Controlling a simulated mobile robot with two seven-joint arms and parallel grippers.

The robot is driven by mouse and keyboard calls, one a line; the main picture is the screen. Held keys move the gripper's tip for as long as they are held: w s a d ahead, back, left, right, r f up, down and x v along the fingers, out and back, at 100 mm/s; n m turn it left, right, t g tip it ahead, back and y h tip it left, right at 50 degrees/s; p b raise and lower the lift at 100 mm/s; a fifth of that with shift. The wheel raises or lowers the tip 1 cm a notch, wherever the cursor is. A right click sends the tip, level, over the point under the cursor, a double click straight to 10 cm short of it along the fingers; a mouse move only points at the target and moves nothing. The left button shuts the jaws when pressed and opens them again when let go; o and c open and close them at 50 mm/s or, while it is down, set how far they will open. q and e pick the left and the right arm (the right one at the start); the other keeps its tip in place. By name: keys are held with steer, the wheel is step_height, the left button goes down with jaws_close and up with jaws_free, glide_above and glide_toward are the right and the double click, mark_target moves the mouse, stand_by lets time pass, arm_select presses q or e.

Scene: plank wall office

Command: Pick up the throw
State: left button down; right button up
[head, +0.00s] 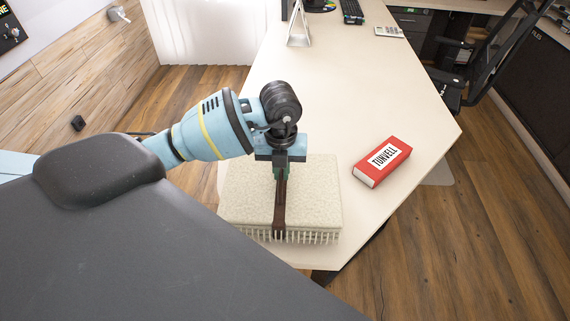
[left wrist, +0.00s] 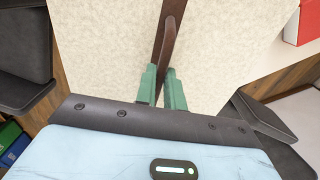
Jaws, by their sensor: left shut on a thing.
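The throw (head: 248,190) is a cream, folded, textured block with a fringe along its near edge. It lies on the near end of the desk, with a dark brown strap (head: 279,208) around its middle. In the left wrist view the throw (left wrist: 221,42) fills the upper middle, and the strap's raised brown band runs between the fingers. My left gripper (head: 281,172) points down over the throw. Its green fingers (left wrist: 161,85) are shut on the throw's strap. The right gripper is not in view.
The cream desk (head: 350,90) is mostly clear beyond the throw. A red box (head: 382,162) marked TUNVELL lies to the throw's right. A white stand (head: 299,30), keyboard (head: 352,12) and calculator (head: 388,31) are at the far end. A black chair (head: 480,55) stands at right.

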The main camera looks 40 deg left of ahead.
arm_select(q)
steer(key=s+d+r, duration=0.1)
steer(key=s+d, duration=0.1)
steer(key=s, duration=1.1)
steer(key=shift+d+r, duration=0.15)
steer(key=shift+r, duration=0.05)
steer(key=shift+w, duration=0.1)
